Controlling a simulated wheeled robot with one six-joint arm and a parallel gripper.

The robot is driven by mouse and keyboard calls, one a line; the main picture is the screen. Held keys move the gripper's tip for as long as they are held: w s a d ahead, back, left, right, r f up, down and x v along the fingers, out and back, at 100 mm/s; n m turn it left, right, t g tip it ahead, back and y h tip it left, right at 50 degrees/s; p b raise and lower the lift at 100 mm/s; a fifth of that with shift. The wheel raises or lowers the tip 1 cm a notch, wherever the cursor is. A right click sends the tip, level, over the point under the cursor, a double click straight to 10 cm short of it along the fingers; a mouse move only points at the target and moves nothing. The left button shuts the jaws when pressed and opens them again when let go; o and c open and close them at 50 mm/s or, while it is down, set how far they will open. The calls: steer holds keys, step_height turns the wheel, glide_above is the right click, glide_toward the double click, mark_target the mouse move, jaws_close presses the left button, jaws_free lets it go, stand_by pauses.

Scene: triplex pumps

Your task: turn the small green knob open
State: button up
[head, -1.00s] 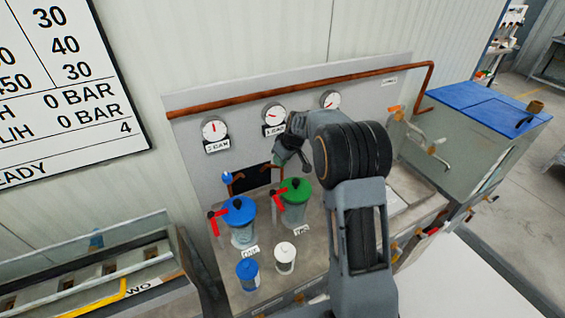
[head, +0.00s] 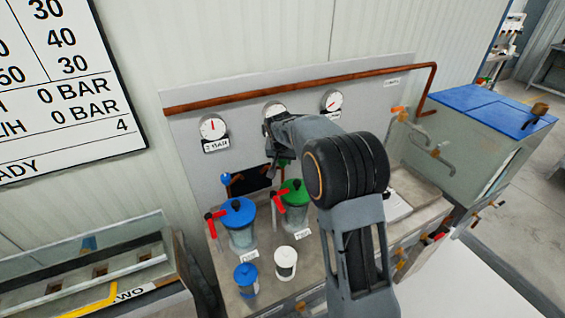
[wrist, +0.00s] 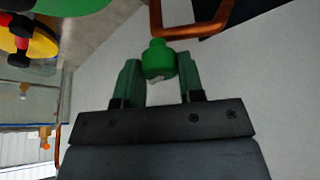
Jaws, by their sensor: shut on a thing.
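The small green knob (wrist: 159,60) shows in the wrist view, between the two green fingers of my gripper (wrist: 160,80). The fingers are shut on its sides. A copper pipe bends just past the knob in that view. In the head view my gripper (head: 281,165) is at the back panel, behind the green-lidded pot, and my wrist hides the small green knob there.
The green-lidded pot (head: 294,212) and blue-lidded pot (head: 238,235), with red handles, stand below my gripper. A white-lidded jar (head: 286,258) and a small blue-lidded jar (head: 246,279) are in front. Gauges (head: 213,128) and a copper pipe (head: 260,93) line the panel.

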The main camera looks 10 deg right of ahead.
steer(key=shift+m+h+b, duration=0.5)
steer(key=shift+m+b, duration=0.2)
steer(key=shift+m, duration=0.5)
steer(key=shift+g, duration=0.3)
steer(key=o, duration=0.9)
steer(key=shift+r, duration=0.1)
steer(key=b+v, duration=0.1)
steer(key=v, duration=1.2)
steer(key=shift+s+r, duration=0.15)
steer(key=shift+r, duration=0.15)
steer(key=shift+a, duration=0.1)
